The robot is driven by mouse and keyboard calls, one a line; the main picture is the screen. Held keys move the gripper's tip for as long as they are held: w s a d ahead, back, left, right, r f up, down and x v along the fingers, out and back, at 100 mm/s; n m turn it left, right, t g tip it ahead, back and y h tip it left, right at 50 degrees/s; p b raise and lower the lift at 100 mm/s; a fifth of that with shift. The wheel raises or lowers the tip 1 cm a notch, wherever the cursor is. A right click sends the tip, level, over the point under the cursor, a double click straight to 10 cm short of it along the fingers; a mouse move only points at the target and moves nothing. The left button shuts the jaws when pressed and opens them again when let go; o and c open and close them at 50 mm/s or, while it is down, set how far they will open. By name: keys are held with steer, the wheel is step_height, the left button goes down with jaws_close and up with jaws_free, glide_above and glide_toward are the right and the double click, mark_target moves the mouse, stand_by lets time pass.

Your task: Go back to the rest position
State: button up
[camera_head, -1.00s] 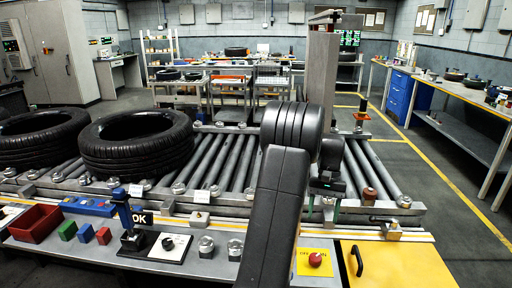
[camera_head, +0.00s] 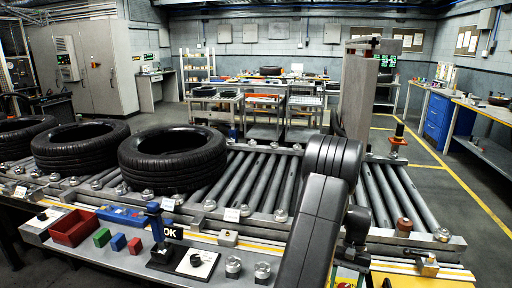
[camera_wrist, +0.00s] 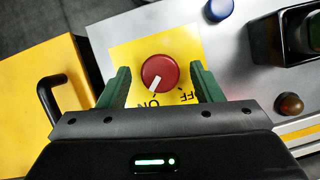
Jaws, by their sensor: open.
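My gripper (camera_wrist: 160,92) is open in the wrist view, its two green fingers on either side of a red rotary knob (camera_wrist: 160,71) on a yellow plate (camera_wrist: 122,53). The knob's white mark points toward the word "ON". In the head view my arm crosses the right of centre and hides most of the gripper and the knob. Part of the yellow plate (camera_head: 347,277) shows at the bottom. Tyres (camera_head: 174,158) lie flat on the roller conveyor (camera_head: 262,180).
A yellow panel with a black handle (camera_wrist: 46,95) is left of the knob. A grey post (camera_head: 357,95) stands behind my arm. A red bin (camera_head: 73,227) and small blocks sit front left.

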steer(key=shift+r, duration=0.1)
steer(key=b+v, duration=0.1)
steer(key=v, duration=1.3)
steer(key=p+x, duration=0.1)
steer(key=x, duration=1.3)
steer(key=n, duration=0.1)
steer(key=n+h, duration=0.1)
steer(key=n, duration=0.1)
steer(key=shift+a+p, duration=0.25)
steer(key=shift+p, duration=0.1)
steer(key=n+h+p, duration=0.1)
steer(key=n+h, duration=0.1)
steer(key=n, duration=0.3)
steer(key=shift+a+n, duration=0.1)
steer(key=shift+n, duration=0.2)
steer(key=n+h, duration=0.1)
steer(key=n, duration=0.1)
steer(key=n+h+p, duration=0.1)
steer(key=n, duration=0.1)
steer(key=shift+s+a+t, duration=0.1)
steer(key=shift+a+t, duration=0.05)
steer(key=shift+t, duration=0.15)
steer(key=n+t, duration=0.1)
steer(key=n, duration=0.1)
steer(key=n+h, duration=0.1)
steer(key=n, duration=0.2)
steer(key=shift+s+t, duration=0.1)
steer(key=shift+t, duration=0.3)
